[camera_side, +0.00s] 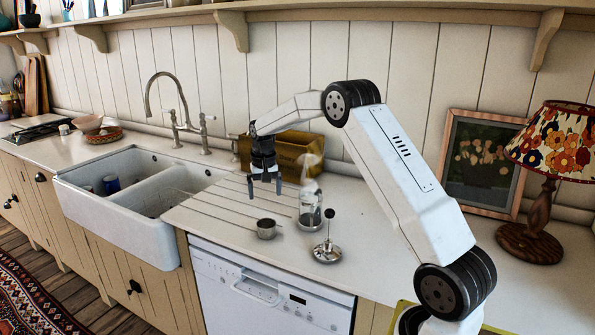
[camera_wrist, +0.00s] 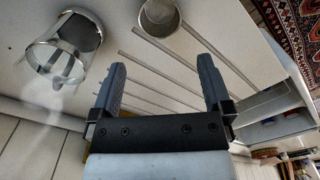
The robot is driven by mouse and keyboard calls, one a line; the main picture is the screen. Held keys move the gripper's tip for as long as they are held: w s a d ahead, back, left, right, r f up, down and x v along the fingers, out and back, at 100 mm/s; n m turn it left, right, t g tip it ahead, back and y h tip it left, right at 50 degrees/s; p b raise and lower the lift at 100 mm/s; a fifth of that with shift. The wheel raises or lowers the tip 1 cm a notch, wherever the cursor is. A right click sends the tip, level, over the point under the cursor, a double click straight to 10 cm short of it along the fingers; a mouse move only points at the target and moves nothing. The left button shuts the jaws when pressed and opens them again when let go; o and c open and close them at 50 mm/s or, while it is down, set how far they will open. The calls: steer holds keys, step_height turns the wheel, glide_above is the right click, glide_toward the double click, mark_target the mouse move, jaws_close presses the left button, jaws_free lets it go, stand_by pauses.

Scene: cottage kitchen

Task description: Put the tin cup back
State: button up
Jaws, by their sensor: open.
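The tin cup (camera_side: 266,229) is a small grey metal cup. It stands upright on the white counter near its front edge, by the drainer grooves. In the wrist view the cup (camera_wrist: 159,16) is at the top middle, partly cut off by the frame edge. My gripper (camera_side: 265,188) points down above the counter, behind and above the cup, and apart from it. In the wrist view my gripper (camera_wrist: 161,72) has its two fingers spread with nothing between them.
A steaming glass press (camera_side: 309,214) stands right of the cup, with its metal plunger lid (camera_side: 327,250) in front. A wooden box (camera_side: 291,151) is behind my gripper. The double sink (camera_side: 142,222) holds a blue mug (camera_side: 111,184). A lamp (camera_side: 541,205) and framed picture (camera_side: 463,199) stand right.

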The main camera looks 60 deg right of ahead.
steer(key=shift+a, duration=0.15)
steer(key=s+a+n+t, duration=0.15)
steer(key=s+a, duration=0.25)
steer(key=a, duration=0.4)
steer(key=s+a+n, duration=0.3)
steer(key=a, duration=0.4)
steer(key=s+a+f+n, duration=0.1)
steer(key=s+a+n, duration=0.1)
steer(key=s+a, duration=0.3)
steer(key=s+a+f+n+t, duration=0.1)
steer(key=s+a+f+n, duration=0.1)
steer(key=s+a, duration=0.3)
steer(key=s, duration=0.4)
steer(key=shift+s+a+f, duration=0.15)
steer(key=shift+s+a, duration=0.1)
steer(key=shift+s, duration=0.15)
